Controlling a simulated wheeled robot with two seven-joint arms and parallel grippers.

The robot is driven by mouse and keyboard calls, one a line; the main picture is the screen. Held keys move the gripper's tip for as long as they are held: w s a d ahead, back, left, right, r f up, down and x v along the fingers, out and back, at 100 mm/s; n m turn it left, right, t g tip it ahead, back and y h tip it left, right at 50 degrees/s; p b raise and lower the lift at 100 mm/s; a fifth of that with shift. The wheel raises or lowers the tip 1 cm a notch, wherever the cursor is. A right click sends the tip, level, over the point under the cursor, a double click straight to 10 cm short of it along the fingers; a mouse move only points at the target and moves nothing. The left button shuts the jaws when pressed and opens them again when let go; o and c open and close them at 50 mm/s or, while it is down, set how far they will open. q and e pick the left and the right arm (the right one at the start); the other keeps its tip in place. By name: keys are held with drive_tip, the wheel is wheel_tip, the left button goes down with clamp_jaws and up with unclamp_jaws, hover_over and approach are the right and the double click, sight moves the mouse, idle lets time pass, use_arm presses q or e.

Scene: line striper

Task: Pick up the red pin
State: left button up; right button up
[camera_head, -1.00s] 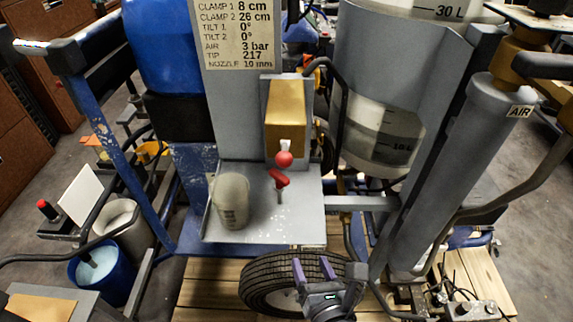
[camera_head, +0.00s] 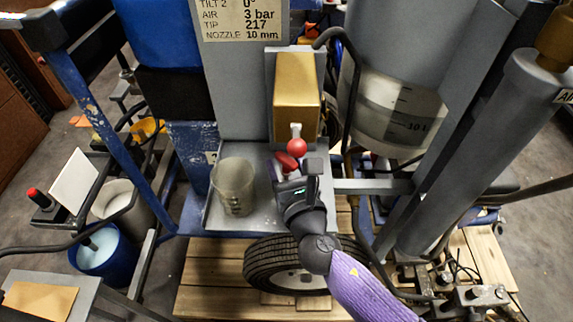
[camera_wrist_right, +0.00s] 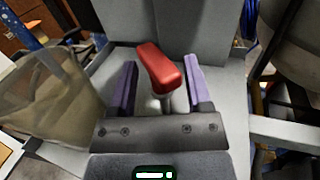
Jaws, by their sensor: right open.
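The red pin (camera_head: 287,161) has a red handle on a pale shaft and stands on the grey metal shelf (camera_head: 255,220). In the right wrist view the red pin (camera_wrist_right: 159,68) shows between the two purple fingers of my right gripper (camera_wrist_right: 160,82), with a gap on each side. My right gripper (camera_head: 284,173) is open and partly hides the pin in the head view. A red ball knob (camera_head: 297,147) sits just above the pin, below a brass-coloured block (camera_head: 297,85). My left gripper is not in view.
A translucent cup (camera_head: 233,187) stands on the shelf left of the pin; it also shows in the right wrist view (camera_wrist_right: 50,90). A grey upright panel (camera_head: 238,95) rises behind. A black hose (camera_head: 352,90) and a tank (camera_head: 395,110) stand to the right.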

clamp_jaws()
